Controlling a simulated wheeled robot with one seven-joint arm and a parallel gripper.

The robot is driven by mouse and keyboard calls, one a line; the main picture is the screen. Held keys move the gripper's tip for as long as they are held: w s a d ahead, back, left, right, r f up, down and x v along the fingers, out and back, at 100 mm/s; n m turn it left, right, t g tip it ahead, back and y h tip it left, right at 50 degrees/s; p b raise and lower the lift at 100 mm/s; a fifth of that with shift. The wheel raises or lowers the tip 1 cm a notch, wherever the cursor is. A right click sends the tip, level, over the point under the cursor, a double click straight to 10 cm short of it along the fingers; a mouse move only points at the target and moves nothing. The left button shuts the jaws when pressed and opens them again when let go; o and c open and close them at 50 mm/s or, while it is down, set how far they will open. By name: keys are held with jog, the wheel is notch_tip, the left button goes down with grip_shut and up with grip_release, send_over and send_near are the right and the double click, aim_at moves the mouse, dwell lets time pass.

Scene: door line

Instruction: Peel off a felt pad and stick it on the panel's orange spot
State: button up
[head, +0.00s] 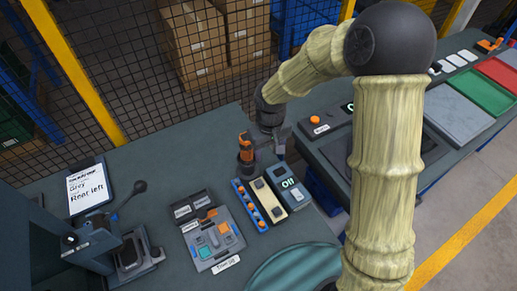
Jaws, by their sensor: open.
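A cream strip (266,194) with dark square pads, which look like the felt pads, lies on the dark bench. My gripper (264,155) is open above the far end of this strip; whether anything touches its fingers is hard to tell. An upright orange and dark piece (245,150) shows at its left side. A grey panel-like plate (205,253) lies left of the strip, with teal and orange patches on it. One orange patch (225,229) is on its right part.
A blue strip with orange dots (243,197) and a grey unit reading "Off" (289,186) flank the cream strip. A dark press-like machine (95,240) stands left, near a written card (88,187). A round green disc (290,270) is in front. Mesh fencing (130,65) stands behind.

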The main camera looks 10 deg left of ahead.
aim_at(259, 182)
jog(key=a, duration=0.1)
jog(key=a+f, duration=0.1)
jog(key=a, duration=0.1)
jog(key=shift+w+n, duration=0.2)
jog(key=shift+n, duration=0.2)
jog(key=shift+f, duration=0.2)
notch_tip(259, 182, down, 17)
jog(key=p, duration=0.3)
jog(key=shift+f, duration=0.1)
grip_shut()
dwell(0.4)
jog(key=shift+r+p, duration=0.3)
